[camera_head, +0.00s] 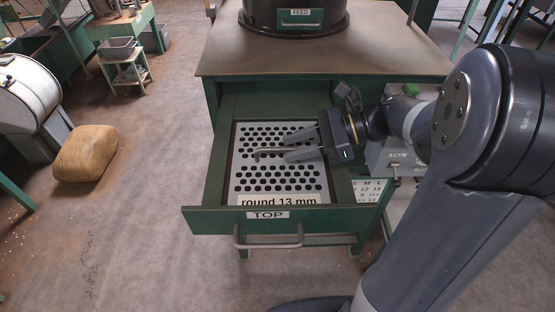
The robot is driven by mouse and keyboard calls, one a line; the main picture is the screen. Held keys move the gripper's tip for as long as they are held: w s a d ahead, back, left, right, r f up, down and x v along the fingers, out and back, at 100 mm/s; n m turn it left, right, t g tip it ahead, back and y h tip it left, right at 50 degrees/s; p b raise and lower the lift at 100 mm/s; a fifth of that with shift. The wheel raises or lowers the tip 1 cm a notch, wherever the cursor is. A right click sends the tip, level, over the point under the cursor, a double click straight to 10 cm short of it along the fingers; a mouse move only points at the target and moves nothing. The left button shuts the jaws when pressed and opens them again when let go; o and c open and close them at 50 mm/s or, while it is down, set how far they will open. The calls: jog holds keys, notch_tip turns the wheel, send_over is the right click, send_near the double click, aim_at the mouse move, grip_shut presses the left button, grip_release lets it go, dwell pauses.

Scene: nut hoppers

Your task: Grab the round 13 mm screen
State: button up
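The round 13 mm screen (278,179) is a light grey plate with rows of round dark holes. It lies flat in the pulled-out green drawer (222,219), with its "round 13 mm" label at the near edge. A thin grey bar handle (268,152) stands on the middle of the screen. My gripper (288,148) reaches in from the right over the screen, fingers pointing left. Its fingers are apart, one on the far side and one on the near side of the handle. I cannot tell whether either finger touches it. The gripper hides part of the screen's right side.
The drawer front has a "TOP" label (268,214) and a bar pull (268,241). A brown table top (390,50) with a dark round "FEED" hopper (297,18) is behind. A grey box (385,158) stands close right. A tan sack (86,153) lies on open floor at left.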

aim_at(278, 149)
jog(key=x, duration=0.4)
jog(key=shift+w+a+r+p, duration=0.1)
jog(key=shift+a+p, duration=0.05)
jog(key=shift+p, duration=0.15)
grip_shut()
dwell(0.3)
